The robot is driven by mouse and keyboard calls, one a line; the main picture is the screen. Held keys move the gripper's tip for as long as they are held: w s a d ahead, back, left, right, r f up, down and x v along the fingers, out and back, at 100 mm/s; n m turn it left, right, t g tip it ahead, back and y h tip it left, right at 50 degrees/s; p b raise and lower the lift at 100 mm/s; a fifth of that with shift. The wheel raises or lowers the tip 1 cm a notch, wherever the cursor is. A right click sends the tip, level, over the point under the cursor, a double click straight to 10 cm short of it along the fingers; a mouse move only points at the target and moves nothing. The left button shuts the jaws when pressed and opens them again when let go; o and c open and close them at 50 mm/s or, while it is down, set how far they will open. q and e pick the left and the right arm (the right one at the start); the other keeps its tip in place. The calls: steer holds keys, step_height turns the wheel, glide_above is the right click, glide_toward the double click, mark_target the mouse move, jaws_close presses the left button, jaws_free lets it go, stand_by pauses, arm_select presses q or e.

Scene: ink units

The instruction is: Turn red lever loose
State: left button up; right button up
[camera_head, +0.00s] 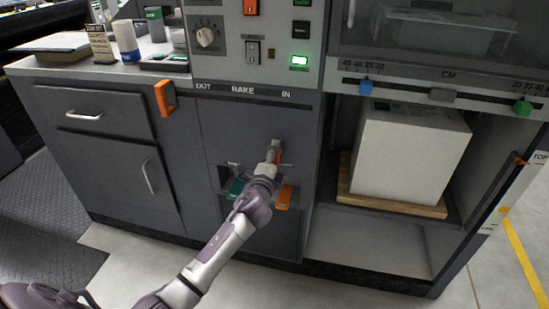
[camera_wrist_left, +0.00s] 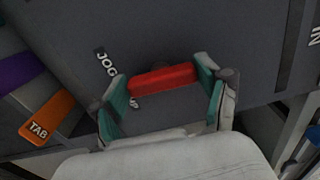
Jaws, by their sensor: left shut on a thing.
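The red lever (camera_wrist_left: 165,79) is a short red bar on the dark grey panel, between the teal finger pads of my left gripper (camera_wrist_left: 160,85) in the left wrist view. The pads are at its two ends, and the gripper is shut on it. In the head view my left gripper (camera_head: 273,152) reaches the lower panel below the RAKE marking, and only a sliver of red shows beside it. The gripper hides most of the lever there. My right gripper is in neither view.
An orange tab (camera_wrist_left: 47,118) and a purple tab (camera_wrist_left: 20,72) lie left of the lever in the wrist view. An orange handle (camera_head: 165,98) sticks out from the cabinet front. A white block (camera_head: 410,155) stands on a wooden board in the right bay.

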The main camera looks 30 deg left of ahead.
arm_select(q)
steer(key=shift+a+n, duration=0.1)
steer(key=shift+n, duration=0.4)
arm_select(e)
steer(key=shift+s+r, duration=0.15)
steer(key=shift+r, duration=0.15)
arm_select(q)
steer(key=o, duration=1.2)
steer(key=shift+c, duration=0.2)
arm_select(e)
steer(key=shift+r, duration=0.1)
arm_select(q)
steer(key=v, duration=1.2)
